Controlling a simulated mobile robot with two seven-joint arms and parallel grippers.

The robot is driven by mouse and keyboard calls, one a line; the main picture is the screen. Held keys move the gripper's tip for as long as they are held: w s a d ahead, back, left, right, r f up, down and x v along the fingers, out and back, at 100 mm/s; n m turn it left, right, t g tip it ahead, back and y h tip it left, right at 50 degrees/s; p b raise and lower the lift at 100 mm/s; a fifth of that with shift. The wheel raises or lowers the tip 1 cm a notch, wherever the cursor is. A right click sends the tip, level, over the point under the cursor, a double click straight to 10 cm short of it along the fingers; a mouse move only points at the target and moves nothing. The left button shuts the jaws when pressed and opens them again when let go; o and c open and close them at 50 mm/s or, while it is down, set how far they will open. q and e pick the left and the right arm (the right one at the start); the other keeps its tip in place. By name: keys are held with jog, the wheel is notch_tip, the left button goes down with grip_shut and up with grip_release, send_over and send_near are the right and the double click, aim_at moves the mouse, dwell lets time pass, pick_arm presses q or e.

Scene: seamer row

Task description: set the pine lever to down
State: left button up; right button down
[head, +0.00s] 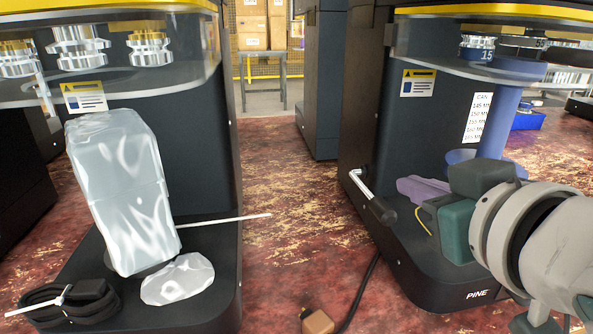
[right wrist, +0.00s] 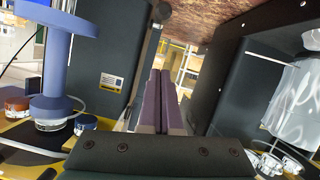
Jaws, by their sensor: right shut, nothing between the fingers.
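The pine lever (head: 370,194) is on the left side of the right-hand machine, which bears the label PINE (head: 477,295). It has a bright metal arm and a black grip. From its pivot it slopes down and to the right in the head view. My right gripper (head: 405,187) has purple fingers, closed together and empty. In the head view the fingertips are just right of the lever; I cannot tell whether they touch it. The fingers also show in the right wrist view (right wrist: 152,100), pointing away from the camera. My left gripper is not in view.
The left machine (head: 215,270) holds a wrapped clear-plastic stack (head: 120,190), a thin white rod (head: 225,220) and a coiled black cable (head: 65,302). A red, worn floor aisle (head: 285,200) lies between the machines. A brown block (head: 317,322) and black cable lie at its front.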

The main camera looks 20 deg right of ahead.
jog(key=b, duration=0.2)
send_over(386, 212)
jog(key=w, duration=0.1)
jog(key=f, duration=0.3)
jog(key=shift+a, duration=0.2)
jog(key=f, duration=0.2)
jog(key=shift+s+d+f, duration=0.15)
jog(key=shift+s+f, duration=0.25)
jog(key=shift+s+f+b, duration=0.1)
jog(key=shift+f+b, duration=0.3)
jog(key=shift+f, duration=0.1)
jog(key=f+t+b, duration=0.1)
jog(key=b, duration=0.3)
jog(key=f+t+b, duration=0.1)
jog(key=f+b, duration=0.1)
jog(key=b, duration=0.2)
jog(key=f+t+b, duration=0.1)
jog(key=f+b, duration=0.1)
jog(key=b, duration=0.2)
jog(key=shift+s+h+b, duration=0.35)
jog(key=shift+h+b, duration=0.05)
